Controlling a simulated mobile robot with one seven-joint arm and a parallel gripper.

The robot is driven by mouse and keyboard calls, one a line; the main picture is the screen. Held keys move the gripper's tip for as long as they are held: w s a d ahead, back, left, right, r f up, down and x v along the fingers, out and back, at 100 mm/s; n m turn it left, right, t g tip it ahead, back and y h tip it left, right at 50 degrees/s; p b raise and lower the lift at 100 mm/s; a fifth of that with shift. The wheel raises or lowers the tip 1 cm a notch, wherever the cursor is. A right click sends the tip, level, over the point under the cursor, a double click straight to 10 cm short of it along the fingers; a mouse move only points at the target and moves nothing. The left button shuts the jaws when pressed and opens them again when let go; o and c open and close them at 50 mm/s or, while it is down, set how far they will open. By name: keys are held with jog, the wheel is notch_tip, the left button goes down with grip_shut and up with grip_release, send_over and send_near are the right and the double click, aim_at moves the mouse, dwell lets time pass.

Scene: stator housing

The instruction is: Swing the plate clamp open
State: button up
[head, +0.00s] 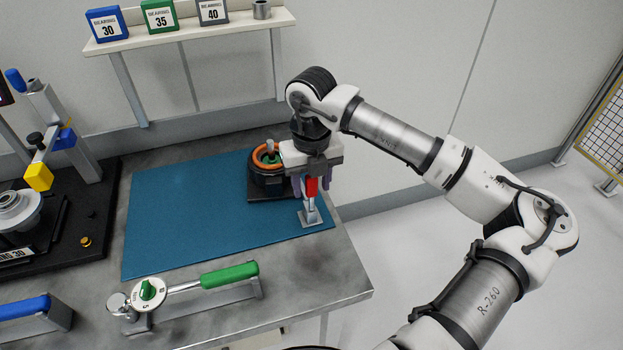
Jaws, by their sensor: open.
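The plate clamp, as it appears, has an upright red handle (312,187) and a small metal base (311,217) at the right edge of the blue mat. My gripper (311,192) points down over it. Its fingers are open, with the red handle showing between them; I cannot tell whether either finger touches it. The stator housing (266,183), dark and round with an orange ring (262,157) on top, stands on a dark plate (262,197) just left of and behind the clamp. My gripper hides part of its right side.
The blue mat (190,215) is mostly bare on its left. A green-handled torque wrench (230,275) lies on a stand at the table front, near a blue handle (25,307). A press-like fixture (55,125) stands left. A shelf (190,32) with bearing boxes hangs behind.

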jog(key=shift+c, duration=0.2)
grip_shut()
